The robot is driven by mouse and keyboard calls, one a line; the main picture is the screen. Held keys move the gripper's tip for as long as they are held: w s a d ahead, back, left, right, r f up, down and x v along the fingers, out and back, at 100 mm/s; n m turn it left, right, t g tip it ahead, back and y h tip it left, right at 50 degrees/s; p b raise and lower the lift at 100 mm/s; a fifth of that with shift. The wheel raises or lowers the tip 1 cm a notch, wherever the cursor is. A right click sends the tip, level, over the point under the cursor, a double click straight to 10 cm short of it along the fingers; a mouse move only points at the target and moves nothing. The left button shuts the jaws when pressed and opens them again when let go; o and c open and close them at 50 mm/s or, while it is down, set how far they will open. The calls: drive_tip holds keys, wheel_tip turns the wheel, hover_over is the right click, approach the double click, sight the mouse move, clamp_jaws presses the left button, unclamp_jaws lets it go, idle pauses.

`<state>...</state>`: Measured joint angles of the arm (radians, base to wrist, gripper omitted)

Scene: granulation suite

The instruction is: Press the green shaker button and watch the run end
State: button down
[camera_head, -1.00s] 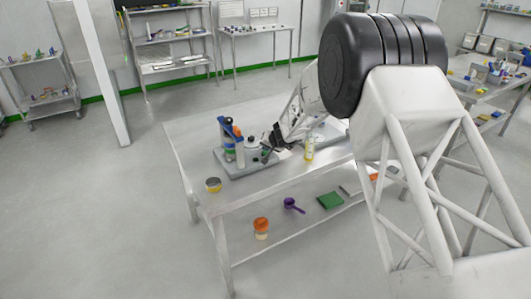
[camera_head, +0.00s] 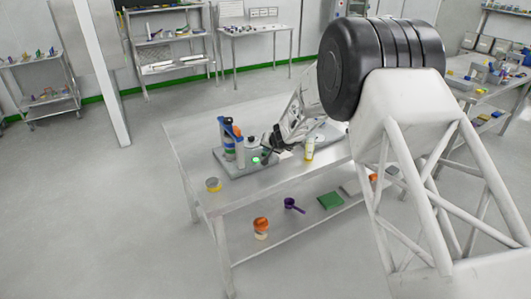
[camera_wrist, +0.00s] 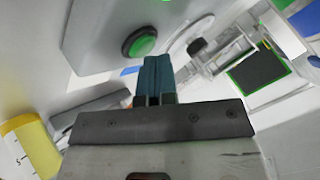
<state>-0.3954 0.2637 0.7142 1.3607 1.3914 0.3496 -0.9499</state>
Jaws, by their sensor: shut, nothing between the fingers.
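In the wrist view the green button (camera_wrist: 141,46) sits in a dark ring on a grey housing, fully visible. My gripper (camera_head: 268,156) is just right of the button. In the wrist view my gripper (camera_wrist: 155,62) shows shut, empty teal fingers, their tips beside and slightly below the button in the picture. I cannot tell whether they touch it.
The lower shelf holds an orange-topped jar (camera_head: 261,227), a purple scoop (camera_head: 293,205) and a green block (camera_head: 330,201).

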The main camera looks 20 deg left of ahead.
drive_tip(key=shift+r, duration=0.8)
drive_tip(key=shift+r, duration=0.2)
drive_tip(key=shift+r, duration=2.4)
